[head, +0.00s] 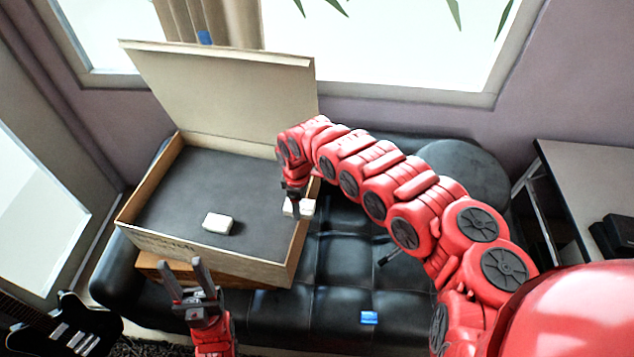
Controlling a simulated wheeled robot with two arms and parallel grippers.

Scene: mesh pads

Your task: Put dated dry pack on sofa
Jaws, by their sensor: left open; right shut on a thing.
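The black sofa (335,250) runs across the middle, its seat tufted. My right gripper (297,196) is shut on a small white pack (306,209), seen by the right rim of the open box. I cannot tell how high the pack is above the sofa. Another white pack (217,222) lies on the dark floor of the box. No date print is readable on either pack. My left gripper (187,270) is open and empty, pointing up in front of the box.
The large open box (200,246) rests on the sofa's left part, its lid raised at the back. A small blue item (369,317) lies at the sofa's front. A guitar (75,325) is at lower left and a table (585,180) at right. The middle seat is mostly clear.

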